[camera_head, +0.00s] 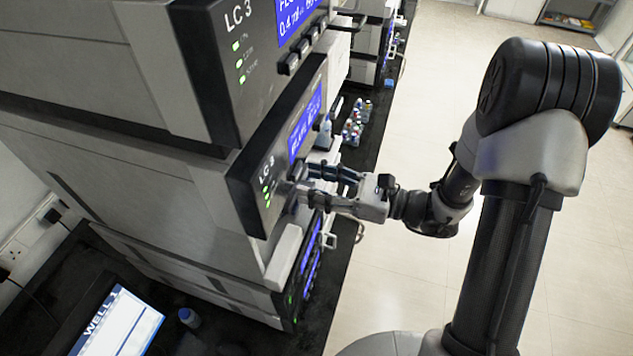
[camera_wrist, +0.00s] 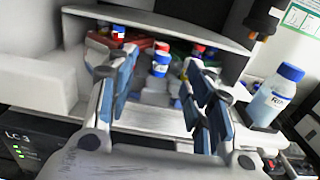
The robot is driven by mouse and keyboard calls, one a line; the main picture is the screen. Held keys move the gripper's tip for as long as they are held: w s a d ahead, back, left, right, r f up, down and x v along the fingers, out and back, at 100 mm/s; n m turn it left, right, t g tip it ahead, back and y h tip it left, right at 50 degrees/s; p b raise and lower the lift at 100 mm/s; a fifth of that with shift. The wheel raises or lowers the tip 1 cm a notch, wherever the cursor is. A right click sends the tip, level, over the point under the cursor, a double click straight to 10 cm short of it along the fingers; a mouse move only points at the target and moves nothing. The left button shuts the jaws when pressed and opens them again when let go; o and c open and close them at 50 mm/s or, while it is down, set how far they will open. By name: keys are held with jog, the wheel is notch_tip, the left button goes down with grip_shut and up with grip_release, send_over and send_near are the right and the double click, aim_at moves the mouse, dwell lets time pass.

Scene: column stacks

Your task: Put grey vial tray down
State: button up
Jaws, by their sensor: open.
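My gripper (camera_wrist: 158,80) is open, with its two blue-padded fingers spread apart in the wrist view. Beyond and between the fingers is an open compartment holding small bottles with blue and red caps (camera_wrist: 161,58). A pale grey block-like part (camera_wrist: 155,98) sits below these bottles; it may be the grey vial tray, but its outline is partly hidden by the fingers. Nothing is clearly clasped between the pads. In the head view my gripper (camera_head: 308,181) reaches to the front of the LC 3 instrument stack (camera_head: 262,155), and no tray can be made out at its fingertips.
A clear bottle with a blue cap (camera_wrist: 277,95) stands right of the fingers. Several capped vials (camera_head: 354,122) stand on the dark bench beyond the stack. A screen (camera_head: 118,322) and small bottle (camera_head: 190,317) are at lower left. The floor (camera_head: 400,270) right of the bench is clear.

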jog(key=v, duration=1.1)
jog(key=s+a+r+n+g+h, duration=0.2)
jog(key=s+a+n+g+h, duration=0.15)
jog(key=s+n, duration=0.35)
jog(key=s+a+r+n+g+h, duration=0.2)
jog(key=s+r+n+g+h, duration=0.1)
jog(key=s+n+g+h, duration=0.25)
jog(key=s+d+r+n+t+h, duration=0.3)
jog(key=d+r+n+t+h, duration=0.2)
jog(key=d+n+t+h, duration=0.2)
jog(key=shift+s+d+r+n+t+h, duration=0.15)
jog(key=shift+d+r+n+t+h, duration=0.25)
jog(key=shift+n, duration=0.85)
notch_tip(320, 180, down, 11)
jog(key=b, duration=1)
jog(key=shift+b, duration=0.3)
